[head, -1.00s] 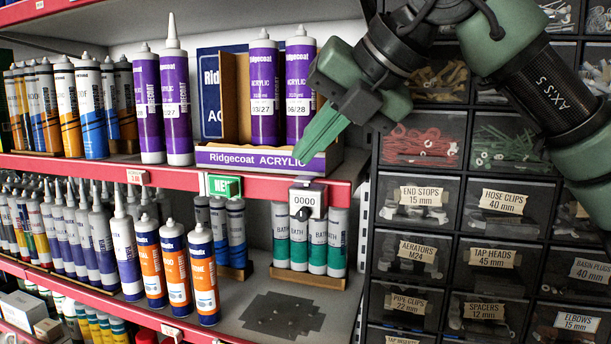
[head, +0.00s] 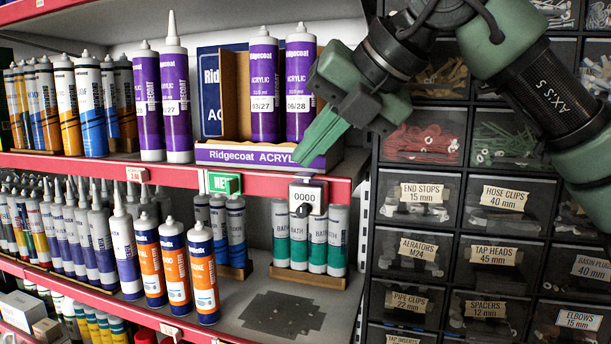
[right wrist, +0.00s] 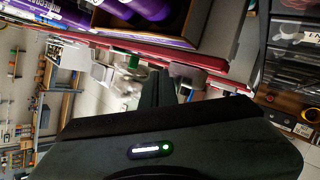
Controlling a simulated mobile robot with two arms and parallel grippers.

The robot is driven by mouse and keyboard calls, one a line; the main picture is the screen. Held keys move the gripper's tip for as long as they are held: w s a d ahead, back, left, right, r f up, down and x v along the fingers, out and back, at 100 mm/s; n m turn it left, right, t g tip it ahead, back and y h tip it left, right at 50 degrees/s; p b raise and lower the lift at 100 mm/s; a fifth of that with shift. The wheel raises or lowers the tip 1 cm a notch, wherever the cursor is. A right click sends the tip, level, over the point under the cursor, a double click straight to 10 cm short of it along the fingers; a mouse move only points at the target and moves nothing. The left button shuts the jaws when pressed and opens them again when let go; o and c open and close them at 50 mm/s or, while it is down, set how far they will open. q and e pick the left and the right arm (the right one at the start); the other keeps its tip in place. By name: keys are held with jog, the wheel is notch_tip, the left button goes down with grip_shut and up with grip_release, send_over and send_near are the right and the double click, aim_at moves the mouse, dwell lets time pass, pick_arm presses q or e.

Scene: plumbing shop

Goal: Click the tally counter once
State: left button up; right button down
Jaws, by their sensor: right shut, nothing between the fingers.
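The tally counter (head: 308,196) is a small white box with a dark top and a dark round knob below its window, which reads 0000. It is fixed at the red shelf edge, above the green BATH tubes. My right gripper (head: 303,160) is shut and empty, its green fingers pointing down and left. In the head view its tips appear just above the counter, in front of the Ridgecoat tray; I see no contact. In the right wrist view the dark fingers (right wrist: 158,88) reach towards the red shelf edge. My left gripper is not in view.
The red shelf edge (head: 258,184) runs below the purple cartridges, with a green tag (head: 222,183) left of the counter. The Ridgecoat tray (head: 230,155) stands just behind the fingers. A labelled drawer cabinet (head: 452,222) stands to the right.

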aim_at(310, 175)
jog(key=shift+f+b, duration=0.5)
jog(key=shift+f, duration=0.05)
dwell(0.6)
jog(key=shift+r+p, duration=0.9)
jog(key=shift+r, duration=0.15)
notch_tip(310, 175, up, 6)
jog(key=p, duration=0.5)
dwell(0.4)
